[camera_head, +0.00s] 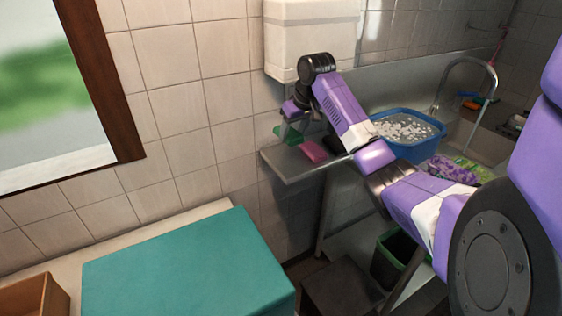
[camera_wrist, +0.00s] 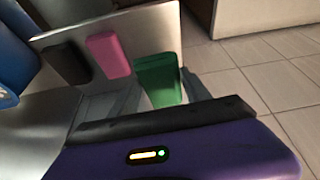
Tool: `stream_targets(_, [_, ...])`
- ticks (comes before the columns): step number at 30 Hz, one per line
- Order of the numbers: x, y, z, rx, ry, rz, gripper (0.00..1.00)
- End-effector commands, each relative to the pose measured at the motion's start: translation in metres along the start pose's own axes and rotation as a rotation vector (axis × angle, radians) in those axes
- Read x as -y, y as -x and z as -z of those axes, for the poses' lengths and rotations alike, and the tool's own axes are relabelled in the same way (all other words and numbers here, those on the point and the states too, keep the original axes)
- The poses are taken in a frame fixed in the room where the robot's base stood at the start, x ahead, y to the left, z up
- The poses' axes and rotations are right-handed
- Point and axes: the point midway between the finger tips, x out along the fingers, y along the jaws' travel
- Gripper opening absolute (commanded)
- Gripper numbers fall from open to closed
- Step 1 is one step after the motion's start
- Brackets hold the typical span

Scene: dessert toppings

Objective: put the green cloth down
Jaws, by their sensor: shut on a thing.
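The green cloth (camera_wrist: 158,80) is a small folded block between my gripper's two fingers in the wrist view. It also shows in the head view (camera_head: 288,135), at the left end of the metal counter (camera_head: 290,168). My gripper (camera_wrist: 160,92) is shut on it; in the head view my gripper (camera_head: 291,124) is partly hidden by its own body. The cloth is close to the counter's edge. I cannot tell whether it touches the counter.
A pink block (camera_head: 313,152) and a dark block (camera_wrist: 66,62) lie in a row beside the green cloth. A blue basin (camera_head: 412,150) of foamy water stands farther right, near the sink tap (camera_head: 466,62). A white wall box (camera_head: 311,35) hangs above.

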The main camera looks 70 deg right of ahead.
Motion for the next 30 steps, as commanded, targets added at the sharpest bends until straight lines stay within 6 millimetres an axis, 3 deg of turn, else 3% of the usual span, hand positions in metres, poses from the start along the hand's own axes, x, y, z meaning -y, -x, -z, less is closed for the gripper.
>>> stream_targets(7, [0.0,-0.005,-0.003,0.001,-0.001,0.0,0.23])
stream_targets(13, [-0.001,-0.033,-0.015,0.003,-0.002,0.0,0.23])
stream_targets(30, [0.0,-0.088,-0.037,0.0,-0.001,0.0,0.23])
